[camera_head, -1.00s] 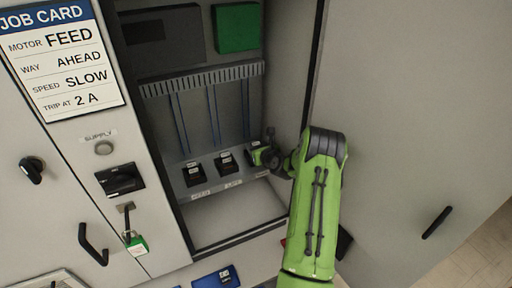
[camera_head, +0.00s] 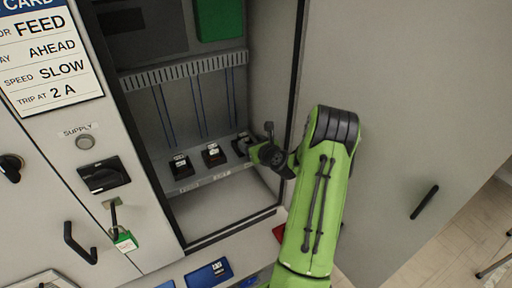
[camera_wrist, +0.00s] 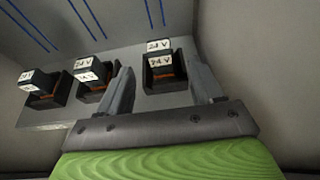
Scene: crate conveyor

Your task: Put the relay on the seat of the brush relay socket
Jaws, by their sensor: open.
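Three black relay sockets stand in a row on the cabinet's lower shelf, each with a dark block labelled 24 V on or in it. They are the left socket (camera_head: 181,167), the middle socket (camera_head: 213,155) and the right socket (camera_wrist: 175,86). My gripper (camera_wrist: 160,66) is open, with one finger on each side of the right socket's relay (camera_wrist: 160,62). In the head view my gripper (camera_head: 264,152) partly covers this right socket. I cannot read which socket is the brush one, nor tell whether the right relay is fully seated.
A slotted duct (camera_head: 185,72) and a green box (camera_head: 218,18) are above the sockets. The cabinet's right side wall (camera_head: 272,95) is close beside my gripper. A blue box (camera_head: 208,274) lies on the ledge in front. The cabinet floor (camera_head: 220,208) is clear.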

